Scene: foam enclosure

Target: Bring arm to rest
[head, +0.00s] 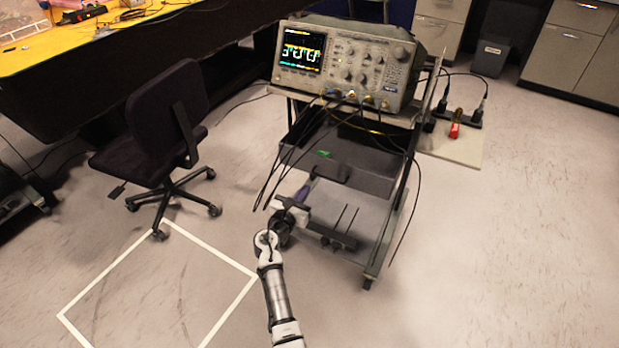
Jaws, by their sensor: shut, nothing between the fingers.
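My arm rises from the bottom middle of the head view. Its white and dark wrist leads to my gripper (304,188), a small narrow shape pointing up and to the right. The gripper is shut and holds nothing that I can see. It shows in front of the lower shelves of a wheeled cart (372,262). I cannot tell whether it touches the cart. The fingertips are small and hard to make out against the dark shelf.
An oscilloscope (345,62) with hanging cables stands on the cart. A black office chair (150,125) is at the left beside a yellow-topped bench (85,50). A white taped outline (100,290) marks clear floor at the lower left. The floor at right is open.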

